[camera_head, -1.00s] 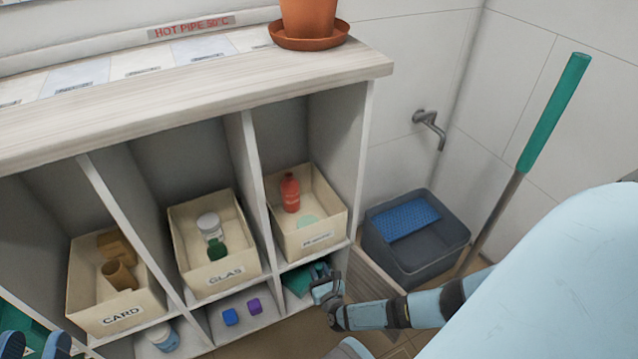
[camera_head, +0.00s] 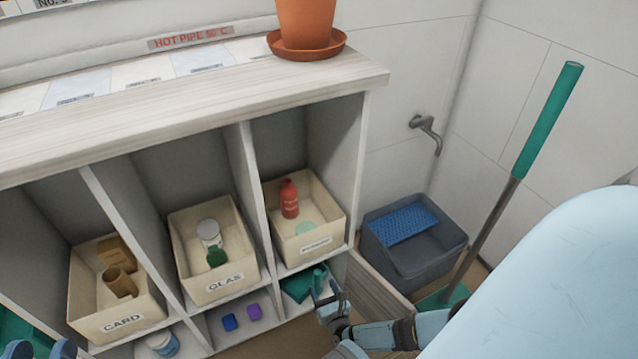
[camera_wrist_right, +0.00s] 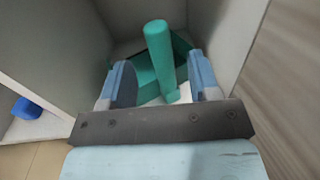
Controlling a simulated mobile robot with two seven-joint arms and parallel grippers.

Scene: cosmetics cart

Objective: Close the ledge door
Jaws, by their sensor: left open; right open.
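The ledge door (camera_head: 375,285) is a wood-grain panel standing open at the right side of the lower right compartment (camera_head: 285,305). It also shows along the right edge of the right wrist view (camera_wrist_right: 288,95). My right gripper (camera_head: 324,290) is open at the mouth of that compartment, left of the door. In the right wrist view, my gripper's fingers (camera_wrist_right: 160,80) point into the compartment, with a green cylinder (camera_wrist_right: 159,55) appearing between them.
Above are bins with card, glass and a red bottle (camera_head: 289,199). Blue and purple blocks (camera_head: 254,311) lie in the compartment to the left. A grey bucket (camera_head: 415,250) and green-handled mop (camera_head: 545,125) stand right of the door. A potted plant (camera_head: 305,25) is on top.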

